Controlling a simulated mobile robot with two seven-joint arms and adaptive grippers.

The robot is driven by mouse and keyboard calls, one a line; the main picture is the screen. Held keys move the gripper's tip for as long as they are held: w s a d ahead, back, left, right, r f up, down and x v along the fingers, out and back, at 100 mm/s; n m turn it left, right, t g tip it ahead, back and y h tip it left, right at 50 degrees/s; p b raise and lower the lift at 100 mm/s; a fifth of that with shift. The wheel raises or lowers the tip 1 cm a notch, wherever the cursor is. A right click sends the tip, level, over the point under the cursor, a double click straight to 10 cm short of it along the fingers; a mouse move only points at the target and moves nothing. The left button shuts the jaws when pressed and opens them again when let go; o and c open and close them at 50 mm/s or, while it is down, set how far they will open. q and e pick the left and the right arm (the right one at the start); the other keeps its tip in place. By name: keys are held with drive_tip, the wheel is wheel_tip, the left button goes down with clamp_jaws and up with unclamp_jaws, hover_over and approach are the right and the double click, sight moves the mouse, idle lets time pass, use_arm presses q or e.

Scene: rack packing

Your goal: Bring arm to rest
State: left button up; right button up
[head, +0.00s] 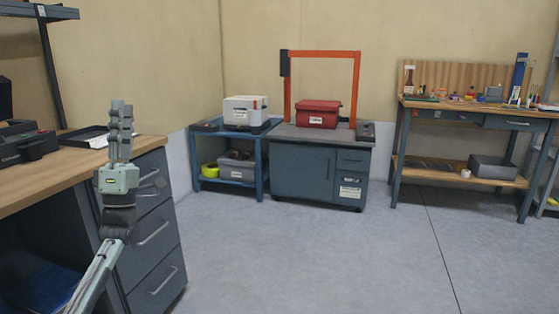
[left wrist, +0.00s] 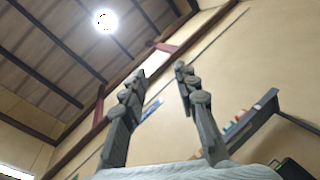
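My left gripper (head: 121,105) is raised in the left of the head view, fingers pointing up, in front of the wooden workbench (head: 75,178) and its grey drawers. In the left wrist view its two fingers (left wrist: 158,72) stand apart with nothing between them, against the wall and ceiling. My left forearm comes up from the bottom left. My right gripper is in neither view.
A black tray (head: 88,137) and a dark machine (head: 25,142) sit on the workbench. A grey cabinet (head: 304,174) bears a red toolbox (head: 319,114). A blue cart (head: 262,165) holds a white case (head: 245,110). The floor (head: 330,260) at centre and right is clear.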

use_arm(q)
drive_tip(key=w+a+f+m+g+y, duration=0.1)
drive_tip(key=w+f+m+g+y, duration=0.1)
drive_tip(key=w+f+m+g, duration=1.1)
drive_tip(key=s+a+f+m+g+y, duration=0.1)
drive_tip(key=a+f+g+y, duration=0.2)
drive_tip(key=f, duration=0.7)
drive_tip(key=s+a+f+m+g+y, duration=0.15)
drive_tip(key=a+f+g, duration=0.25)
drive_tip(key=f, duration=0.6)
drive_tip(key=s+d+f+m+g+h, duration=0.1)
drive_tip(key=s+d+f+g, duration=0.15)
drive_tip(key=s+f, duration=0.9)
drive_tip(key=s+d+f+g+h, duration=0.15)
drive_tip(key=s+d+f, duration=0.4)
drive_tip(key=f, duration=1.05)
drive_tip(key=s+d+f+g, duration=0.1)
drive_tip(key=s+f, duration=0.4)
drive_tip(key=s, duration=0.6)
drive_tip(key=s+d+f+g, duration=0.2)
drive_tip(key=s+f, duration=0.3)
drive_tip(key=s, duration=0.6)
drive_tip(key=s+d+f+g+h, duration=0.1)
drive_tip(key=s+f, duration=0.4)
drive_tip(key=s, duration=0.6)
drive_tip(key=shift+d+f+g, duration=0.35)
drive_tip(key=shift+g, duration=0.45)
